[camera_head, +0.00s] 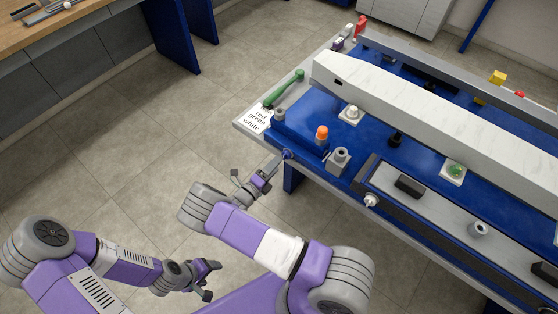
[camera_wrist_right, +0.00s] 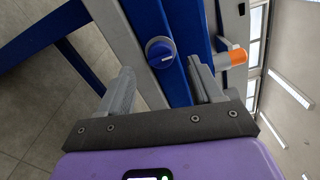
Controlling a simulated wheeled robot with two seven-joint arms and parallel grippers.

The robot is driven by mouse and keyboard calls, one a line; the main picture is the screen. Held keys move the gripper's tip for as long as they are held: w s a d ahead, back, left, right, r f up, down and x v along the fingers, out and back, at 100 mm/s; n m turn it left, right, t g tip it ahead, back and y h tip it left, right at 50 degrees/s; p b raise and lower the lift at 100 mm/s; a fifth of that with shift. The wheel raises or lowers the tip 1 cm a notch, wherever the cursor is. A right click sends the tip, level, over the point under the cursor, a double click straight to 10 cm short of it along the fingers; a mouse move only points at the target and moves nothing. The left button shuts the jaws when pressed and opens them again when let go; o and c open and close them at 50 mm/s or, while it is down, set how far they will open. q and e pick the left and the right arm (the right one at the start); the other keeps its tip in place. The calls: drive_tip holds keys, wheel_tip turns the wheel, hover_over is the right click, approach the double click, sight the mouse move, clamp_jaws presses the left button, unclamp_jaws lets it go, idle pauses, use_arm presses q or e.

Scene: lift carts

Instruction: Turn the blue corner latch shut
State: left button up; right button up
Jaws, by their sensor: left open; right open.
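The blue corner latch (camera_wrist_right: 160,52) is a round blue knob with a pale slot mark, on the cart's corner. In the head view the latch (camera_head: 287,154) is a small blue spot at the near left corner of the blue cart. My right gripper (camera_wrist_right: 162,78) is open, with one finger on either side of the latch in the wrist view. I cannot tell whether the fingers touch it. In the head view my right gripper (camera_head: 273,168) is right by that corner. My left gripper (camera_head: 209,275) is open and empty over the floor at lower left.
An orange-topped post (camera_head: 321,133) stands on the blue cart top (camera_head: 375,135) near the corner. A grey socket (camera_head: 338,160), a green handle (camera_head: 284,88) and a label card (camera_head: 258,118) are close by. A wooden bench (camera_head: 60,30) is at upper left. The floor between is clear.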

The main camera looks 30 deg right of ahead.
drive_tip(key=v, duration=0.3)
drive_tip(key=shift+s+a, duration=0.15)
drive_tip(key=shift+a, duration=0.1)
